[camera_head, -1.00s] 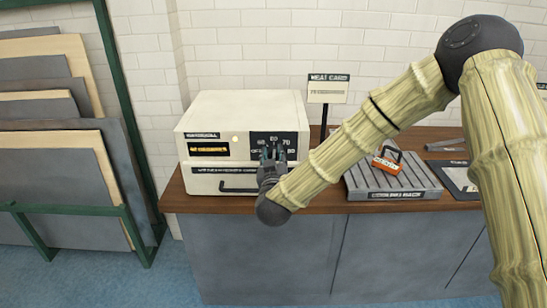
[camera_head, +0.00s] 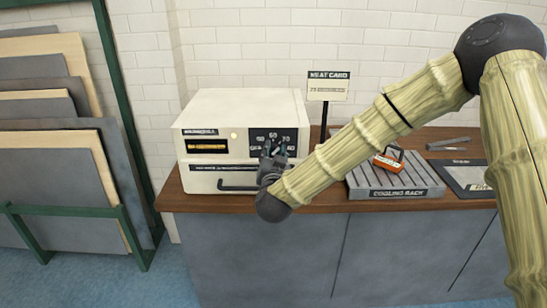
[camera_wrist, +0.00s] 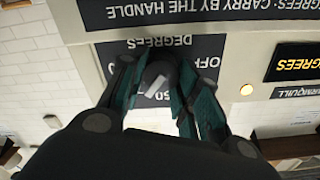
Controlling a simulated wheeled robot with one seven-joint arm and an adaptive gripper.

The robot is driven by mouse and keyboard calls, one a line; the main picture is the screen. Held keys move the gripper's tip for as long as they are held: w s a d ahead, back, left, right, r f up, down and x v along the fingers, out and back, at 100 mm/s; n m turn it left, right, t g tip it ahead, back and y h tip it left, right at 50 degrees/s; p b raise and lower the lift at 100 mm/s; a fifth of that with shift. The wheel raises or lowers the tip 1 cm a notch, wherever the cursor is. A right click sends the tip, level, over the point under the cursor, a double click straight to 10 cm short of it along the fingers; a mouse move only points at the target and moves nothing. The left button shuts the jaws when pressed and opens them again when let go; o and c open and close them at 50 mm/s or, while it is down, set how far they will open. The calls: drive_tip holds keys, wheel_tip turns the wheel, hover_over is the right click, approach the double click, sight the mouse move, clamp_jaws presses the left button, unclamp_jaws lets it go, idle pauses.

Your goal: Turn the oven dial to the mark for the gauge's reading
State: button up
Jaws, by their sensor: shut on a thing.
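The white oven (camera_head: 240,108) stands on the counter, with a dark dial panel (camera_head: 290,137) on its front right. In the wrist view the panel (camera_wrist: 205,47) is upside down, with "DEGREES", "OFF" and a number ending in 50 or 60 partly showing. My gripper (camera_head: 274,149) is at the panel. In the wrist view my gripper (camera_wrist: 160,80) is shut on the dark dial (camera_wrist: 158,76), which has a pale pointer mark, tilted. The fingers hide part of the dial and marks. An amber display (camera_head: 208,146) on the oven reads in degrees; its number is unreadable.
A grey cooling rack (camera_head: 400,186) holds a red-orange handled thing (camera_head: 388,163). Boards lean at left.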

drive_tip(key=shift+m, duration=0.5)
drive_tip(key=shift+d, duration=0.1)
drive_tip(key=o, duration=1)
